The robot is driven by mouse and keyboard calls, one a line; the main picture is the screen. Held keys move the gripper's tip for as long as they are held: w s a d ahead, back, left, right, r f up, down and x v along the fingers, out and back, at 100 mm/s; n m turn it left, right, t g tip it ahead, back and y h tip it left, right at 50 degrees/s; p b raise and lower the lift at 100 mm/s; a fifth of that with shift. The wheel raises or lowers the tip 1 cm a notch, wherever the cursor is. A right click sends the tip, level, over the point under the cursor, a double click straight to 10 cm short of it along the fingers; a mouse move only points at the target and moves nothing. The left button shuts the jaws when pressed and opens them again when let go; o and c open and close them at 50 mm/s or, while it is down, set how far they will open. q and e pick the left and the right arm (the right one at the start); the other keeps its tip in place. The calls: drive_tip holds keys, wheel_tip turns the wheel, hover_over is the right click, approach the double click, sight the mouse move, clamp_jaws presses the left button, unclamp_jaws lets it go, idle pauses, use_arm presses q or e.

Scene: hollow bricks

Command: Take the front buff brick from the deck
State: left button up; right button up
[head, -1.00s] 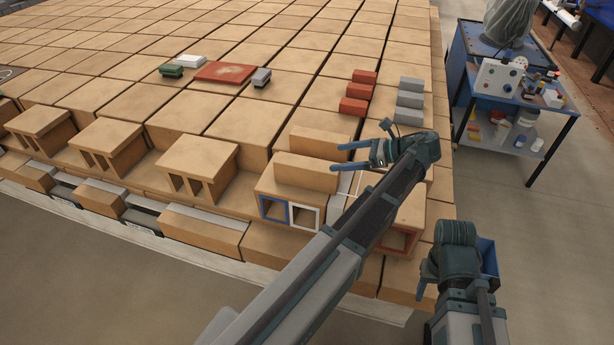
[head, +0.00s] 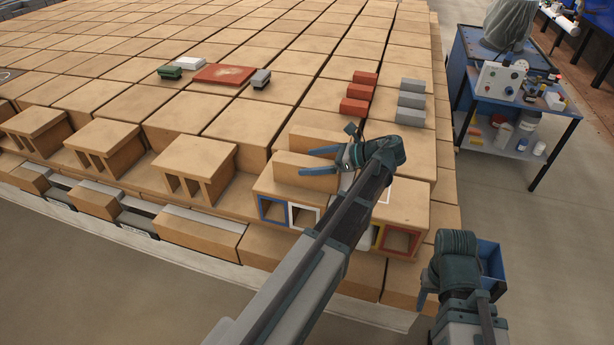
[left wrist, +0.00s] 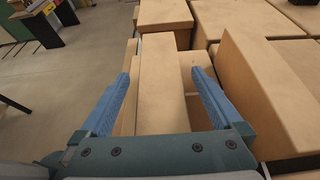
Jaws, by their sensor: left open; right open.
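The front buff brick (head: 289,172) is a long tan block lying on the deck (head: 264,188), the top of the box with blue and white framed openings. A second buff brick (head: 314,138) lies parallel behind it. My left gripper (head: 318,161) is open at the front brick's right end, one finger on each side. The left wrist view shows the front brick (left wrist: 162,85) lengthwise between the open fingers (left wrist: 161,82), with gaps visible; contact cannot be told. The back brick (left wrist: 262,90) is right of the right finger. My right gripper (head: 423,287) is open, away from the deck.
Several red bricks (head: 355,106) and grey bricks (head: 410,100) lie farther back on the tan blocks. A box with yellow and red framed openings (head: 400,240) adjoins on the right. A blue bin (head: 490,262) is near my right arm. A blue cart (head: 510,100) stands at the right.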

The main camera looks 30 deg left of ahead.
use_arm(q)
drive_tip(key=shift+a+f, duration=0.1)
drive_tip(key=shift+a, duration=0.1)
drive_tip(key=shift+c, duration=0.2)
clamp_jaws()
